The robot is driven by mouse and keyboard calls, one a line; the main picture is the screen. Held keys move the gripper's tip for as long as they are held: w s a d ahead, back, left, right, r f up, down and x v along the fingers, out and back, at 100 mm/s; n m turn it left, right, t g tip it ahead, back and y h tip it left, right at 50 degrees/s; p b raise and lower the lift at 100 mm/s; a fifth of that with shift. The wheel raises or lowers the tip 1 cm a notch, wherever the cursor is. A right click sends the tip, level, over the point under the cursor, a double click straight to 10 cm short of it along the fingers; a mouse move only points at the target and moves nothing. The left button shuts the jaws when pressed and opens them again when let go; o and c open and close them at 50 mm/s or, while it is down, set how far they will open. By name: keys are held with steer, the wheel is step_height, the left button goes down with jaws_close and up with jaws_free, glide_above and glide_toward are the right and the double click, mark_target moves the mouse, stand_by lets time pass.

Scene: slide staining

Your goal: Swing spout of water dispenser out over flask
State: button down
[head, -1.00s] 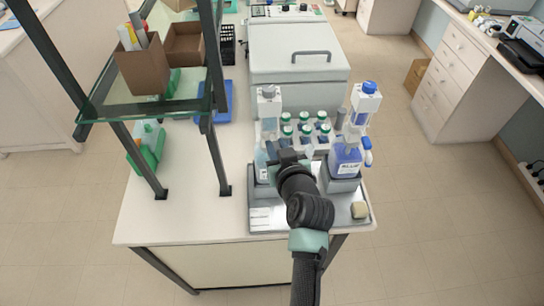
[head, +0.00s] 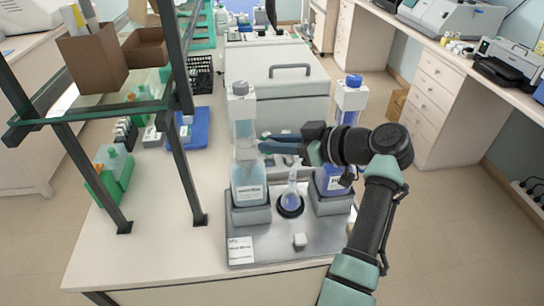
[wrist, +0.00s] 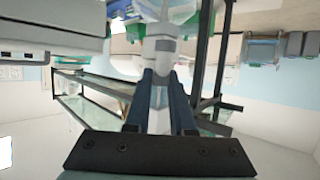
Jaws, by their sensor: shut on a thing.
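The water dispenser (head: 248,188) is a clear bottle with a pale label and grey top, upright in a grey holder at the left of a metal tray. My gripper (head: 268,146) reaches in from the right, fingers at the dispenser's neck. It is shut on the spout, which the fingers mostly hide. In the wrist view, a pale part of the dispenser (wrist: 160,70) runs up between the two dark fingers. The flask (head: 291,201) stands upright on a round black base, right of the dispenser and below my gripper. The spout's exact direction is unclear.
A blue-filled dispenser (head: 331,182) stands right of the flask, partly behind my arm. The metal tray (head: 265,250) also carries a small pale block (head: 300,241). A glass-shelved rack (head: 95,110) stands at left. A large grey box-shaped machine (head: 285,90) is behind.

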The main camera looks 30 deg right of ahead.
steer(key=shift+w+d+n+y+b, duration=0.15)
steer(key=shift+d+n+y+b, duration=0.05)
steer(key=shift+n+y+b, duration=0.15)
stand_by(0.3)
steer(key=c, duration=0.8)
jaws_free()
steer(key=shift+o, duration=0.2)
steer(key=b+v, duration=0.2)
steer(key=v, duration=1.1)
steer(key=shift+r+b, duration=0.15)
steer(key=shift+b, duration=0.25)
steer(key=shift+w, duration=0.1)
